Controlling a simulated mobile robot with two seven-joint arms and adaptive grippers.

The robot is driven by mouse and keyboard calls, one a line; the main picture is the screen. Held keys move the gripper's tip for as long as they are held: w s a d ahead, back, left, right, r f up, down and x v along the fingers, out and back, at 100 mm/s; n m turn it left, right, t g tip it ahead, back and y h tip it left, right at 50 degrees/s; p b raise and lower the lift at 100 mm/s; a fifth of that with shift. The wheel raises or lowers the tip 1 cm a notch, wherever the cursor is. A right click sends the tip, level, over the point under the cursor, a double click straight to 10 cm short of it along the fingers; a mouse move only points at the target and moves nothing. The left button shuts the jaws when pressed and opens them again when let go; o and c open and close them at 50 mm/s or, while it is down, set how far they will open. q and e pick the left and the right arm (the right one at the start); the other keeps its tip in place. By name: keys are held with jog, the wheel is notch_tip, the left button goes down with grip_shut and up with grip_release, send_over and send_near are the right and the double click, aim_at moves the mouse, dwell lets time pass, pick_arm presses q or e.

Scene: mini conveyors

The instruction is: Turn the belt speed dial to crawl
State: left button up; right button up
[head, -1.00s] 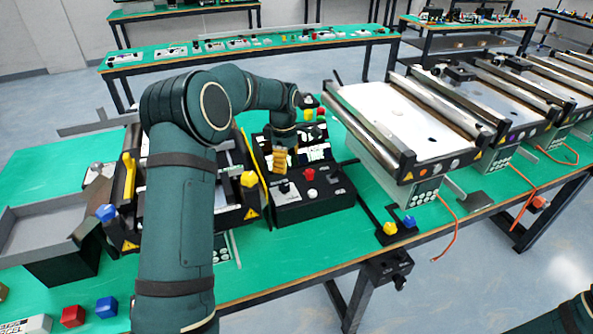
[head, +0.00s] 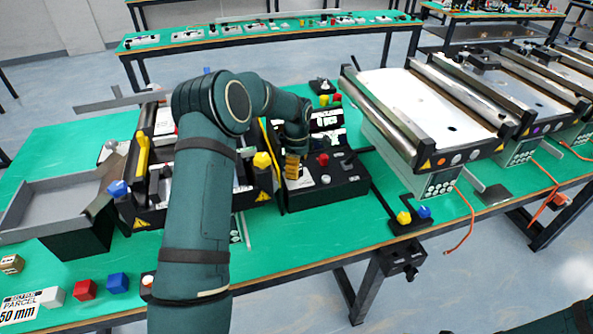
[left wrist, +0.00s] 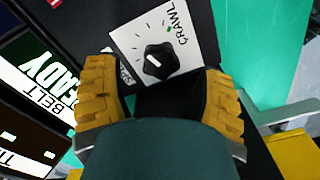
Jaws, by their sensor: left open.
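The belt speed dial (left wrist: 158,60) is a black knob with a white pointer line on a white plate (left wrist: 190,40) in the left wrist view. "CRAWL" is printed at the plate's right side, near a green mark. The pointer points left, away from that mark. My left gripper (left wrist: 157,80) is open, its yellow fingers on either side of the dial and a little short of it in the picture; I cannot tell whether they touch it. In the head view my left gripper (head: 292,168) is over the black control box (head: 345,188) and hides the dial. My right gripper is out of view.
A red button (head: 323,160) and a display (head: 326,120) are on the control box. A mini conveyor (head: 430,108) stands to the right. A yellow knob (head: 262,160) is close left of the gripper. Cubes (head: 117,282) lie at the table's front left.

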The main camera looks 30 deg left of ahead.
pick_arm(q)
jog(key=shift+f, duration=0.8)
jog(key=shift+c, duration=0.2)
grip_shut()
jog(key=shift+m, duration=0.3)
jog(key=c, duration=1.1)
grip_release()
jog(key=m, duration=0.6)
jog(key=shift+w, duration=0.1)
jog(key=shift+c, duration=0.2)
jog(key=m, duration=0.6)
jog(key=shift+w+p, duration=0.1)
jog(key=shift+p, duration=0.2)
jog(key=shift+f+m, duration=0.1)
jog(key=shift+m, duration=0.2)
